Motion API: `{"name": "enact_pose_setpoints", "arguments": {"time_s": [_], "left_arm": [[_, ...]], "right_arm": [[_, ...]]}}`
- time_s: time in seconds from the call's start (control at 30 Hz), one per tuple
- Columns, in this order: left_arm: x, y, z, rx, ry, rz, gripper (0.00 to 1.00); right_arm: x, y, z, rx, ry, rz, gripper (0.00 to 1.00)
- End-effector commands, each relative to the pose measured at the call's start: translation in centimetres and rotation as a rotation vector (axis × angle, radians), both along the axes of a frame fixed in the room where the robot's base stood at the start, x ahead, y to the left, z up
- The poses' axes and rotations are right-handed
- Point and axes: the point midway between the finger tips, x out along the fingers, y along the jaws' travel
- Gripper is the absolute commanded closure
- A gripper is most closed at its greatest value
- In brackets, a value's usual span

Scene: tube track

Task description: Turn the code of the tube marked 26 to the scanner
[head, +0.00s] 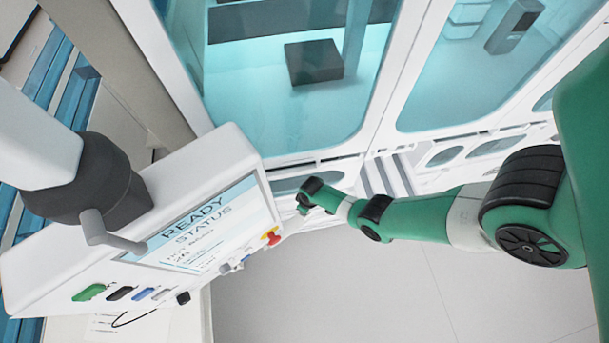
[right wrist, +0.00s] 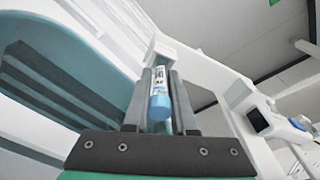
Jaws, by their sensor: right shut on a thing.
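My right gripper (right wrist: 160,100) is shut on a tube (right wrist: 159,84) with a blue cap and a white label bearing dark print. The tube lies between the two grey fingers, its blue cap toward the wrist camera. The print is too small to read, so I cannot tell whether it is 26. In the head view my green right arm reaches in from the right, its gripper (head: 305,197) small and partly lost against the machine. The tube cannot be made out there. My left gripper is not in view.
A tilted white panel (head: 95,235) with a screen (head: 210,228) reading "READY STATUS" stands at the left, with coloured buttons along its lower edge. A glass-fronted cabinet (head: 380,150) fills the back. The floor (head: 400,300) at lower right is clear.

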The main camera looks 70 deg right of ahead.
Motion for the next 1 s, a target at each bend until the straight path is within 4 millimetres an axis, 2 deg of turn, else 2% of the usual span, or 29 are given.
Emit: {"name": "enact_pose_setpoints", "arguments": {"time_s": [0.03,0.1,0.23,0.43,0.73,0.9,1.0], "left_arm": [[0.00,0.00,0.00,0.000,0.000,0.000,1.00],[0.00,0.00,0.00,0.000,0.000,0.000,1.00],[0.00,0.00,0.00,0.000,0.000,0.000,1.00],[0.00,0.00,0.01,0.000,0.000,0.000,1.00],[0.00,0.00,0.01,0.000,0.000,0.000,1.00],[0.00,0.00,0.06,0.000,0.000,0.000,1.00],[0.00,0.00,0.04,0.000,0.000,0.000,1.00]], "right_arm": [[0.01,0.00,0.01,0.000,0.000,0.000,0.88],[0.01,0.00,0.01,0.000,0.000,0.000,1.00],[0.01,0.01,0.00,0.000,0.000,-0.022,1.00],[-0.01,-0.04,0.01,0.000,0.000,-0.227,1.00],[-0.03,-0.07,0.01,0.000,0.000,-0.263,1.00],[-0.07,-0.09,0.00,0.000,0.000,-0.443,1.00],[-0.10,-0.12,-0.03,-0.001,0.000,-0.492,1.00]]}}
